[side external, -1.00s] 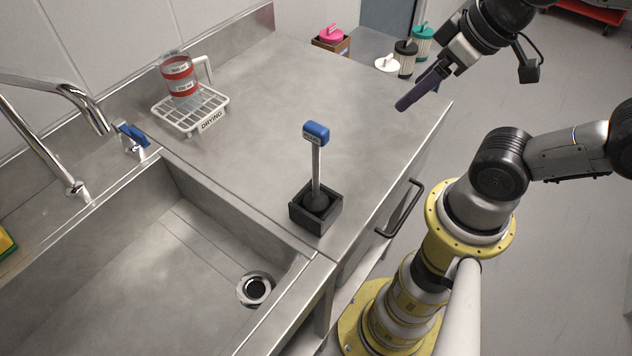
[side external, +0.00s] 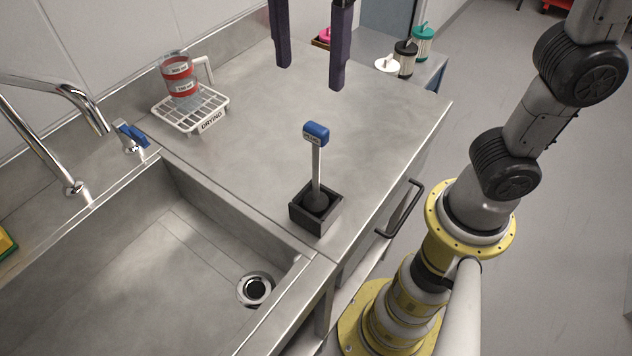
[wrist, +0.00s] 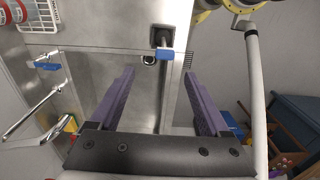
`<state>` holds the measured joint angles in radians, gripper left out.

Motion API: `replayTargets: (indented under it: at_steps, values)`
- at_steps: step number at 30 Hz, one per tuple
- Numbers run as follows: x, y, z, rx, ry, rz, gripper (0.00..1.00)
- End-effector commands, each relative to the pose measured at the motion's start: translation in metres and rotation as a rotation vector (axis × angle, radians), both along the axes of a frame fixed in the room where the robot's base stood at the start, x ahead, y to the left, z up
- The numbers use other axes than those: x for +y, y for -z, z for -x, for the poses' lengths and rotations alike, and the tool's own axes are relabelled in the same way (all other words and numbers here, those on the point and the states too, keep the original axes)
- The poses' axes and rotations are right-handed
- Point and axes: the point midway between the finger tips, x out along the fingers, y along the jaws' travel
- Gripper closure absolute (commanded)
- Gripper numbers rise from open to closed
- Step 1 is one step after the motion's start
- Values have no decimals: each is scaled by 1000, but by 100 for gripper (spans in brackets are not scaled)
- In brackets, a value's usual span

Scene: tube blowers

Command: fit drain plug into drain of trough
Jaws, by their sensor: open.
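The drain plug (side external: 316,172) stands upright in a small black square holder (side external: 303,217) on the steel counter, with a blue handle on a metal stem and a dark round base. The trough (side external: 170,270) is the steel sink at the lower left, and its drain (side external: 256,289) is an open round hole near the right end. My gripper (side external: 311,76) is open and empty, above and behind the plug, its two purple fingers pointing down. In the wrist view the plug's blue handle (wrist: 166,54) shows beyond and between the fingers (wrist: 161,82), apart from them.
A white drying rack (side external: 190,108) holds a measuring jug (side external: 178,76) with red bands. A curved tap (side external: 75,90) reaches over the trough's left side. Lidded cups (side external: 405,58) stand at the back right. A handle (side external: 402,208) sticks out at the counter's front. The counter around the holder is clear.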

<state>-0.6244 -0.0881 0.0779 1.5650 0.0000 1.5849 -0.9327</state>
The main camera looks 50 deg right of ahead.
Motion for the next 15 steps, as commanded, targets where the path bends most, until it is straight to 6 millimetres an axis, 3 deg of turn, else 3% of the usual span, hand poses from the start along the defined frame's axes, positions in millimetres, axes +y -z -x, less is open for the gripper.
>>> replayTargets:
  at_steps: [5,15]
  values:
    - [5,16,4,7,-19,5,20]
    - [4,75,4,4,-15,3,20]
